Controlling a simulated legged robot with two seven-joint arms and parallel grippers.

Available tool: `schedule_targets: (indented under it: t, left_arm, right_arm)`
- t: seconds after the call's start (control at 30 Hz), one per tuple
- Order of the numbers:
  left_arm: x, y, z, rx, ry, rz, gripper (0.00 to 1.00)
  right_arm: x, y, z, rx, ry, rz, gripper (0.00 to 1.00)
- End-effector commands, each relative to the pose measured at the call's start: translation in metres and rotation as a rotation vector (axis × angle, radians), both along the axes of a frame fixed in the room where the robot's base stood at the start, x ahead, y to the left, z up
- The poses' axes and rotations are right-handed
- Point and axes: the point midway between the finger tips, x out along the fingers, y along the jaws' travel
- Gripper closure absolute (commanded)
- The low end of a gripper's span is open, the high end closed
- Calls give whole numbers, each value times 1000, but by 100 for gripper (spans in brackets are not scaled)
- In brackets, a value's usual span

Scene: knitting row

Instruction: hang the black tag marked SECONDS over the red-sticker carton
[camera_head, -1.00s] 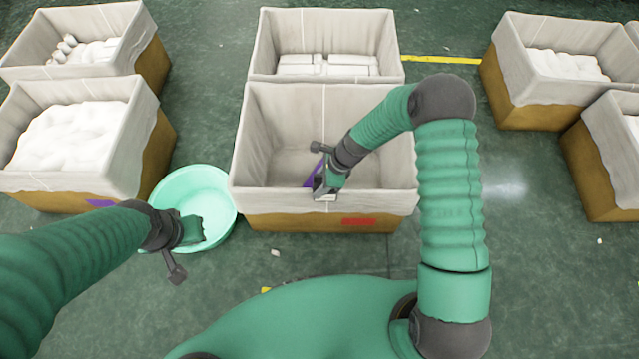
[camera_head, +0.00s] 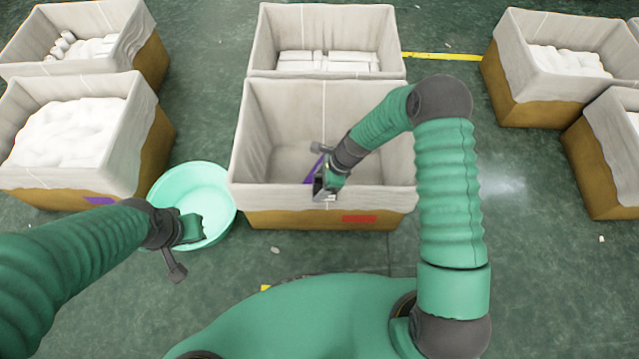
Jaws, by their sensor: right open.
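The red-sticker carton (camera_head: 285,219) stands in the middle, lined with pale cloth and with its inside looking empty. Its red sticker (camera_head: 359,219) is on the near side. My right gripper (camera_head: 325,190) is open at the carton's near rim, just left of the sticker. A small dark piece shows at its fingers; I cannot tell whether it is the black tag or part of the gripper, and no SECONDS lettering is readable. A purple strip (camera_head: 313,168) shows beside this gripper. My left gripper (camera_head: 190,236) is over the near edge of the basin; its jaws are unclear.
A mint-green basin (camera_head: 168,190) stands left of the carton. A carton with a purple sticker (camera_head: 98,201) holds white goods at the left. Another carton (camera_head: 262,50) with white packs stands behind the middle one. More filled cartons (camera_head: 510,85) stand at the right, beyond clear floor.

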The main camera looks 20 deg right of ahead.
Motion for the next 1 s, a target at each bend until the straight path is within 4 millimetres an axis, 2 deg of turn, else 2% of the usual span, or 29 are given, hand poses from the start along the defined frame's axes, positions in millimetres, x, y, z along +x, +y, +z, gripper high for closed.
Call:
schedule_targets:
  t: [0.13,0.23,0.6,0.7,0.83,1.0]
  left_arm:
    - [0,0,3,0,0,0,100]
    - [0,0,11,0,0,0,100]
    - [0,0,55,0,0,0,100]
    - [0,0,62,0,0,0,100]
    - [0,0,67,0,0,0,100]
    - [0,0,67,0,0,0,100]
  right_arm:
    - [0,-1,4,0,-1,0,33]
    - [-1,-7,19,-2,-2,-1,33]
    - [-10,-46,118,-1,-1,-1,33]
    - [-13,-55,137,-1,0,-2,33]
    - [-15,-62,151,0,0,0,33]
    - [-15,-64,154,0,1,0,33]
